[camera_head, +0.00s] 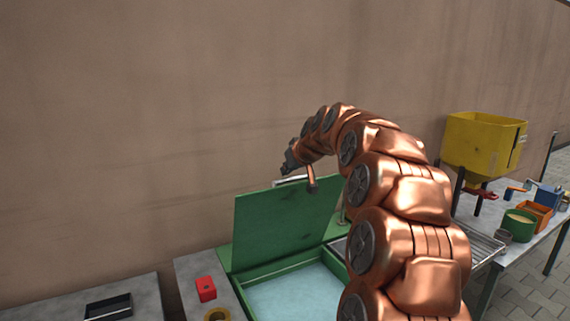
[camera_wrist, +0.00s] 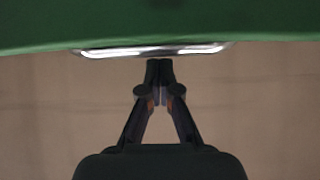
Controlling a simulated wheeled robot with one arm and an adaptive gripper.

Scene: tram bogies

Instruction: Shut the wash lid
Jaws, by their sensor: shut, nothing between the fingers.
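The wash lid (camera_head: 280,230) is a green panel standing raised, nearly upright, at the back of the green wash basin (camera_head: 262,272). Pale blue liquid shows in the open basin. A bright metal handle bar (camera_wrist: 152,50) runs along the lid's edge in the wrist view, with the green lid (camera_wrist: 160,22) above it. My gripper (camera_wrist: 160,64) is shut and empty, its fingertips just below the handle in that view; I cannot tell whether they touch it. In the head view the gripper (camera_head: 290,162) is small and dark, above the lid's top edge.
A red block (camera_head: 206,289) and a brass ring (camera_head: 217,315) lie on the grey bench left of the basin. A black tray (camera_head: 108,306) is farther left. A yellow hopper (camera_head: 483,145), a wire rack (camera_head: 480,245) and an orange bin (camera_head: 535,213) stand right. A brown wall is behind.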

